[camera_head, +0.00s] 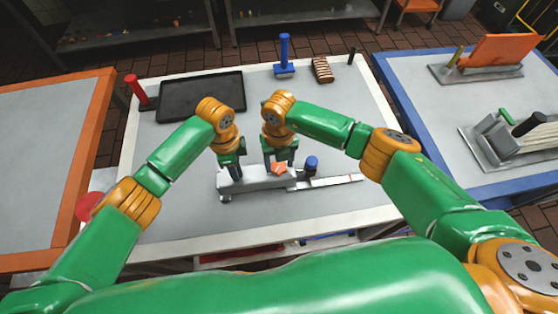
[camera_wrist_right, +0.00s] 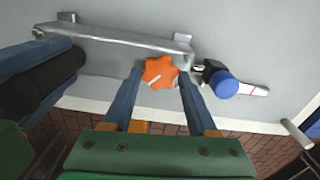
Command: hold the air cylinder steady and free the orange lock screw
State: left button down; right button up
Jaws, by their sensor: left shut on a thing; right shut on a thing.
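The grey air cylinder (camera_head: 258,184) lies across the white-edged table. Its long body also shows in the right wrist view (camera_wrist_right: 115,37). My left gripper (camera_head: 232,172) points down and is shut on the cylinder near its left end. The orange lock screw (camera_wrist_right: 160,72), a star-shaped knob, sits at the cylinder's near side; it also shows in the head view (camera_head: 278,169). My right gripper (camera_wrist_right: 160,78) is shut on the lock screw, one blue finger on each side of it. A blue knob (camera_head: 311,163) stands right of the screw.
A black tray (camera_head: 200,95) lies at the back left, beside a red-handled tool (camera_head: 137,88). A blue-handled tool (camera_head: 284,60) and a brown ridged block (camera_head: 322,70) stand at the back. A pale rod (camera_head: 335,181) extends right. The table's right side is clear.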

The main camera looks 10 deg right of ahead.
aim_at(279, 167)
jog(key=o, duration=1.4)
notch_tip(279, 167, up, 12)
jog(key=shift+r, duration=0.1)
